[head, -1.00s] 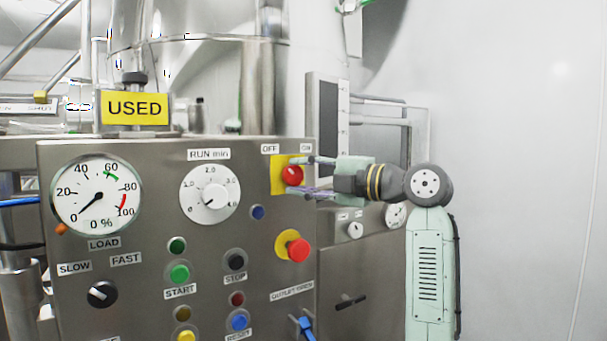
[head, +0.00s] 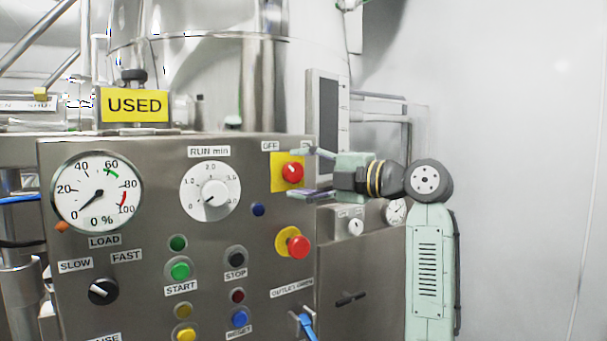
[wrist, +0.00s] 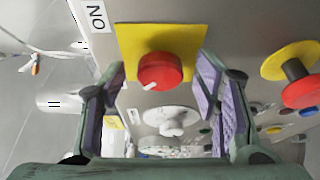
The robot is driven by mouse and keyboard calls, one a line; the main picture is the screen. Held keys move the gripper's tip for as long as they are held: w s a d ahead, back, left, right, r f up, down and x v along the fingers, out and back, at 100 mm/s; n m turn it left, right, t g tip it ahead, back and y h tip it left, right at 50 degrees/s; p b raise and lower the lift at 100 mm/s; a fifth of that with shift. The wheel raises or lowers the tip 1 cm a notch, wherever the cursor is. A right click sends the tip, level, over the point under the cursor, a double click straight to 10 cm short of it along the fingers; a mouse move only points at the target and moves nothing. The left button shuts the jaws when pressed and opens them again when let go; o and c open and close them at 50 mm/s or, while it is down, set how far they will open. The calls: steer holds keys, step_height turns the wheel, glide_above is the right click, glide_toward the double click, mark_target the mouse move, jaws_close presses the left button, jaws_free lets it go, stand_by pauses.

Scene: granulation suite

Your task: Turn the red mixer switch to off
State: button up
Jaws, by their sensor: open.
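The red mixer switch (head: 293,172) is a round knob on a yellow plate (head: 277,184) at the panel's upper right, below the OFF and ON labels. In the wrist view the red knob (wrist: 160,72) has a white pointer mark at its lower left, on the side away from the ON label (wrist: 97,16). This puts the pointer toward the OFF side. My gripper (head: 308,173) is open at the switch, one finger above and one below. In the wrist view my gripper (wrist: 162,80) has a finger on each side of the knob, with gaps between.
A red push button (head: 299,247) on a yellow collar sits just below the switch. A white RUN dial (head: 210,193) and a small blue button (head: 257,211) are to the left. A grey screen (head: 327,115) stands behind the panel. Room to the right is clear.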

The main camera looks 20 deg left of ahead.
steer(key=v, duration=1.2)
